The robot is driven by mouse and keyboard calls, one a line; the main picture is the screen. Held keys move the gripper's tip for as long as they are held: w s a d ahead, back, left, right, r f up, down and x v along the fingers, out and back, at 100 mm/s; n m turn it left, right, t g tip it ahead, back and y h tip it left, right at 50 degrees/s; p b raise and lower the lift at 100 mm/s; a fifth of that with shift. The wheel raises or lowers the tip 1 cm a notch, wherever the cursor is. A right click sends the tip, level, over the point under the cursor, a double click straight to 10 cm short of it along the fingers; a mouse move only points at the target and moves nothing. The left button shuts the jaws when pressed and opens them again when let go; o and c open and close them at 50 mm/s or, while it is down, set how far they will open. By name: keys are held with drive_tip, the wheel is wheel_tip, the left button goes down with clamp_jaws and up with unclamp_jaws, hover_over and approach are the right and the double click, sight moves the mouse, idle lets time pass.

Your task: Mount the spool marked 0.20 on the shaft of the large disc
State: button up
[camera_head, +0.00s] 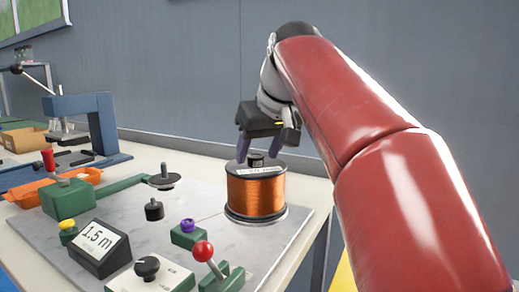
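A spool of copper-coloured wire (256,195) stands upright at the right of the grey machine plate. A white label on its top edge is partly readable and seems to show 0.20. A dark knob or shaft end (256,159) shows at the middle of its top. The spool rests over a large disc (235,214), whose rim shows around its base; the shaft within the spool is hidden. My gripper (266,145) is just above the spool, pointing down, its two dark purple fingers apart on either side of the knob. Nothing shows held between them.
A smaller disc with a shaft (163,181) and a black knob (154,210) stand left of the spool. In front are a purple button (187,225), a red-balled lever (203,251) and a 1.5 m display (100,242). A blue press frame (80,105) stands at the left.

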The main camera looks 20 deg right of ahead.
drive_tip(key=shift+f, duration=0.15)
drive_tip(key=p+v, duration=0.2)
drive_tip(key=v, duration=0.6)
idle(0.4)
